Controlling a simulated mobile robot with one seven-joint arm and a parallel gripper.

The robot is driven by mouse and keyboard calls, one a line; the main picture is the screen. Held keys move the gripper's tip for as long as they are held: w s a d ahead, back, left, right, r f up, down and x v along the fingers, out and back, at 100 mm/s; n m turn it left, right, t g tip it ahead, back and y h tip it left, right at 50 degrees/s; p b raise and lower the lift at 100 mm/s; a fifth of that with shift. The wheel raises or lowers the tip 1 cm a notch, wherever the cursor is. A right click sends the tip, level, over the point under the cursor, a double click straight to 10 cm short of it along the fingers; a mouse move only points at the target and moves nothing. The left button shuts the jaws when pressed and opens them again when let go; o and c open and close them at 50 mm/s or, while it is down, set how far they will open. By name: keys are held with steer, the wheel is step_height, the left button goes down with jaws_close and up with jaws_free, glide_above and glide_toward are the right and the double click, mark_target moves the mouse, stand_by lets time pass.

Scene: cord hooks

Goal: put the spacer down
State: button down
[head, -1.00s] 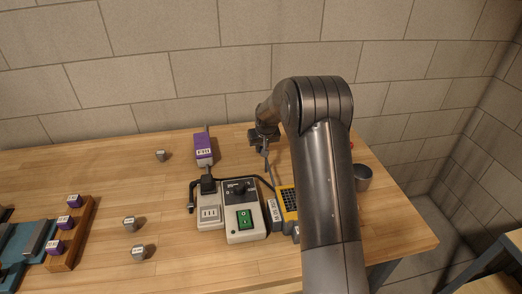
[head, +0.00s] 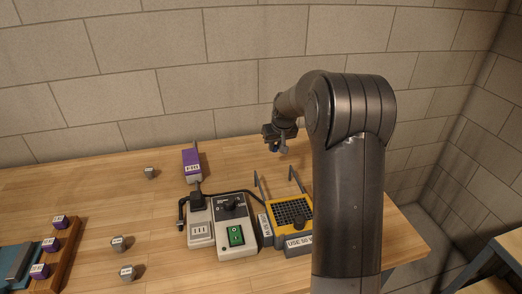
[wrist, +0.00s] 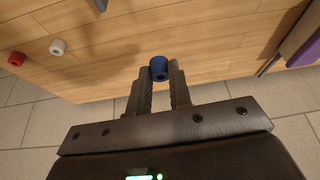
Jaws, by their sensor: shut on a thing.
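The spacer (wrist: 158,68) is a small blue cylinder with a hole, seen in the wrist view at the tips of my gripper (wrist: 159,80). The two fingers are shut on it. Wooden tabletop shows behind it in the wrist view. In the head view my gripper (head: 280,140) hangs over the back of the wooden table (head: 90,190), behind the yellow device. The spacer cannot be made out clearly there.
A yellow device with a black grid (head: 293,212) and a grey switch box (head: 235,225) stand in front of my gripper. A purple block (head: 191,163) stands to the left. Small red (wrist: 16,58) and white (wrist: 57,46) pieces lie on the wood in the wrist view.

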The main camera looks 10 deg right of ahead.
steer(key=w+a+r+n+y, duration=0.1)
steer(key=a+r, duration=0.3)
steer(key=a, duration=0.5)
steer(key=a+r+n, duration=0.2)
steer(key=a+r, duration=0.1)
steer(key=a, duration=0.6)
glide_above(190, 163)
steer(key=s+d, duration=0.1)
steer(key=s, duration=0.1)
steer(key=f, duration=0.6)
steer(key=shift+w+d+f, duration=0.1)
steer(key=shift+w, duration=0.1)
steer(key=shift+a+f, duration=0.3)
steer(key=shift+f, duration=1.85)
steer(key=shift+f, duration=0.1)
steer(key=c, duration=1.3)
jaws_free()
